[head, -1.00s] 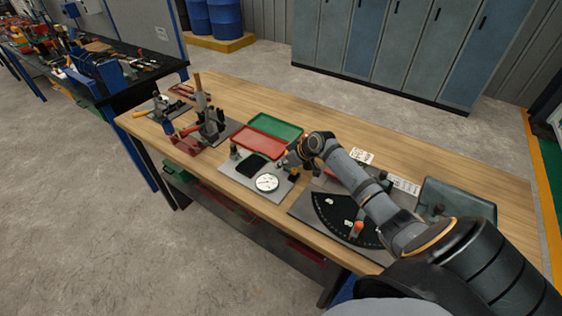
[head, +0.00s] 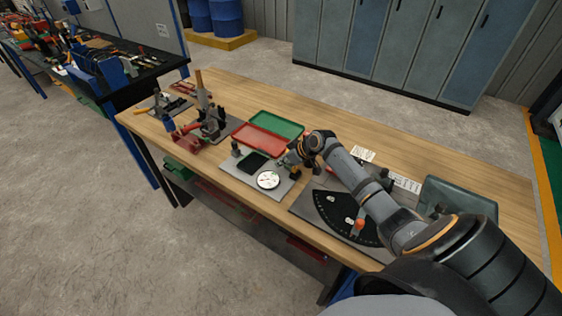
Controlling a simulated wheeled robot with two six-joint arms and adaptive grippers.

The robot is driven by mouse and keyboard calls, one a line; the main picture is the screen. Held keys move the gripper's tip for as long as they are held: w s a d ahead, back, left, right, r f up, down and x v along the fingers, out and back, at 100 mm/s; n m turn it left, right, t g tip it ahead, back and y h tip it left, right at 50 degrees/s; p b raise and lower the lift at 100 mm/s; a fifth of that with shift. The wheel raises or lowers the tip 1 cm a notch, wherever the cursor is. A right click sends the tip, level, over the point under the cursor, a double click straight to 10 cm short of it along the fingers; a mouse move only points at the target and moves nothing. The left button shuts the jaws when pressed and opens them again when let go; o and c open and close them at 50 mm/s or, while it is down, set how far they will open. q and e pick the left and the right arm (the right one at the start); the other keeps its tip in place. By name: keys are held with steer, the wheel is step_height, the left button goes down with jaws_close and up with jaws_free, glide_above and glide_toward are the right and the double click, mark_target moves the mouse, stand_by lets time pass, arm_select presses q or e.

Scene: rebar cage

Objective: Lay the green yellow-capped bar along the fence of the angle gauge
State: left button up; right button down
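The angle gauge (head: 332,207) is a grey plate with a black fan-shaped scale, at the right part of the bench. An orange knob (head: 359,225) stands on it. My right arm crosses over the gauge and hides part of it, and I cannot make out its fence. My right gripper (head: 287,164) is above the back right corner of the dial plate, left of the gauge. It is small and dark, and its finger opening does not show. I cannot make out a green yellow-capped bar. My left gripper is not in view.
The dial plate (head: 232,168) carries a round white dial (head: 268,180) and a black pad. A red tray (head: 262,140) and a green tray (head: 276,123) lie behind it. Clamping tools (head: 207,122) stand at the left. A grey-green bin (head: 460,197) is at the right.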

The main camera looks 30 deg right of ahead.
steer(key=shift+s+f, duration=0.25)
steer(key=shift+f, duration=0.15)
steer(key=c, duration=1.4)
jaws_free()
steer(key=shift+r, duration=0.1)
steer(key=shift+c, duration=0.2)
steer(key=shift+d, duration=0.1)
steer(key=v, duration=1.2)
steer(key=shift+w+r, duration=0.25)
steer(key=shift+s, duration=0.1)
steer(key=shift+a, duration=0.25)
